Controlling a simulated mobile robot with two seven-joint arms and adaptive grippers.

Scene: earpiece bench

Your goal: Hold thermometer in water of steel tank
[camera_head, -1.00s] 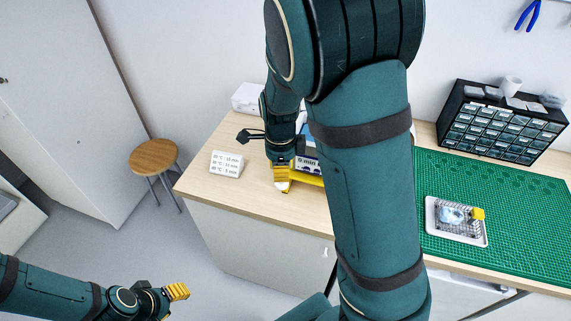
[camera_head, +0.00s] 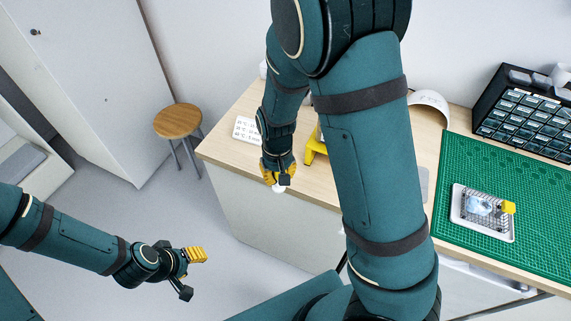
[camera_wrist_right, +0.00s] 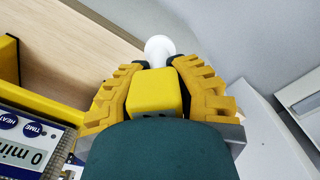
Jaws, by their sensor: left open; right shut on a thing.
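My right gripper (camera_head: 279,180) is out by the bench's front edge, shut on a yellow block (camera_wrist_right: 153,92) with a white rounded end (camera_wrist_right: 160,48) beyond the fingertips. This seems to be the thermometer; its probe is not visible. The white end also shows below the fingers in the head view. A device with a "0 min" panel (camera_wrist_right: 35,150) and yellow parts (camera_head: 315,146) stands on the bench beside the gripper. It is mostly hidden behind my right arm; no tank opening or water shows. My left gripper (camera_head: 192,273) is open and empty above the floor.
A white card (camera_head: 246,130) with printed lines stands on the bench (camera_head: 232,155). On the green mat (camera_head: 460,165) sits a tray (camera_head: 466,222) with a wire basket. A drawer cabinet (camera_head: 530,112) is behind. A stool (camera_head: 178,122) stands left of the bench.

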